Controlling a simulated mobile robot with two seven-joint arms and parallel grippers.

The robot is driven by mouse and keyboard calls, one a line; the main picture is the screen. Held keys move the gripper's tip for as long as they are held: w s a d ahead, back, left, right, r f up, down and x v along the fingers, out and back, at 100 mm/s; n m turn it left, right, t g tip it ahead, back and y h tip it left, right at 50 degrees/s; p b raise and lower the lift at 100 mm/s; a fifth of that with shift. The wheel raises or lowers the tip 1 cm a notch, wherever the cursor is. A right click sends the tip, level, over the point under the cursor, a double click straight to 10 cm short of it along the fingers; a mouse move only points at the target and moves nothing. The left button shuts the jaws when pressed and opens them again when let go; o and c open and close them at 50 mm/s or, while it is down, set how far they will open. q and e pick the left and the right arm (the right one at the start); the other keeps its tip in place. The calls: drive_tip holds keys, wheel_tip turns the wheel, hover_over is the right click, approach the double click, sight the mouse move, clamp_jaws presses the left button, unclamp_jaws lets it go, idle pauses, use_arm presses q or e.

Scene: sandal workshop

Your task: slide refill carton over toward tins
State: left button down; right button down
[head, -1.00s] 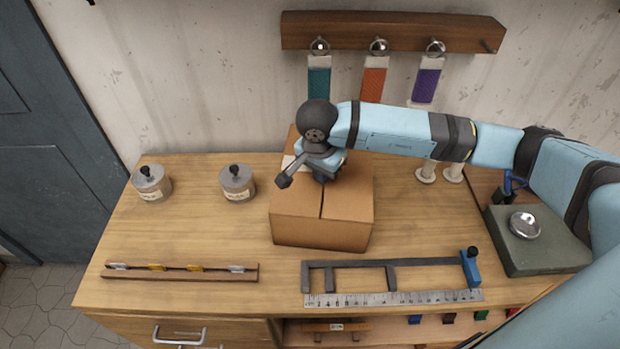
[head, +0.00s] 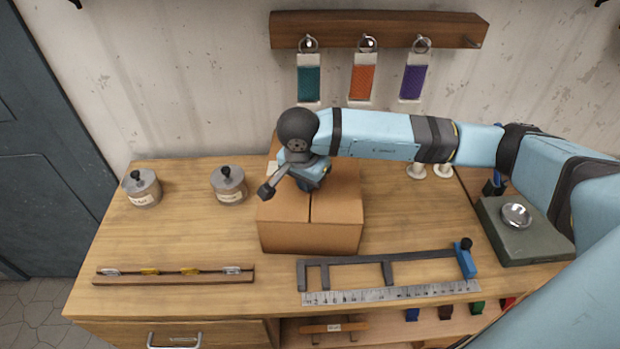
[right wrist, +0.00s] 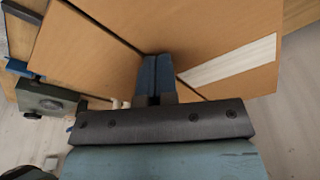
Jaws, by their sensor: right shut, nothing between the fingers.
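The refill carton (head: 310,238) is a closed brown cardboard box standing on the wooden bench, right of the tins. Two grey lidded tins with black knobs, the left tin (head: 142,190) and the right tin (head: 229,187), stand to its left, with a narrow bare gap between the right tin and the carton. My right gripper (right wrist: 157,78) is shut and empty, its fingertips at the carton's top near the seam; I cannot tell how firmly they touch. In the head view my wrist and arm hide part of the carton's top and back. My left gripper is not in view.
A dark metal frame (head: 345,272) with a blue end and a steel ruler (head: 390,293) lie in front of the carton. A wooden strip (head: 172,278) lies front left. A green scale (head: 528,240) stands right. White spools (head: 417,170) stand behind. Bench between tins and strip is clear.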

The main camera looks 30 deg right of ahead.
drive_tip(key=shift+s+f, duration=0.2)
drive_tip(key=shift+f, duration=0.35)
drive_tip(key=shift+d+r, duration=0.1)
drive_tip(key=shift+w+r, duration=0.25)
drive_tip(key=shift+r, duration=0.3)
drive_tip(key=shift+w+d, duration=0.1)
drive_tip(key=shift+w, duration=0.05)
drive_tip(key=shift+f+b, duration=0.1)
drive_tip(key=shift+b, duration=0.35)
drive_tip(key=s+a+b, duration=0.2)
drive_tip(key=s+a, duration=0.4)
drive_tip(key=a, duration=0.5)
drive_tip(key=shift+s+r, duration=0.15)
drive_tip(key=shift+r, duration=0.2)
drive_tip(key=shift+s+d, duration=0.1)
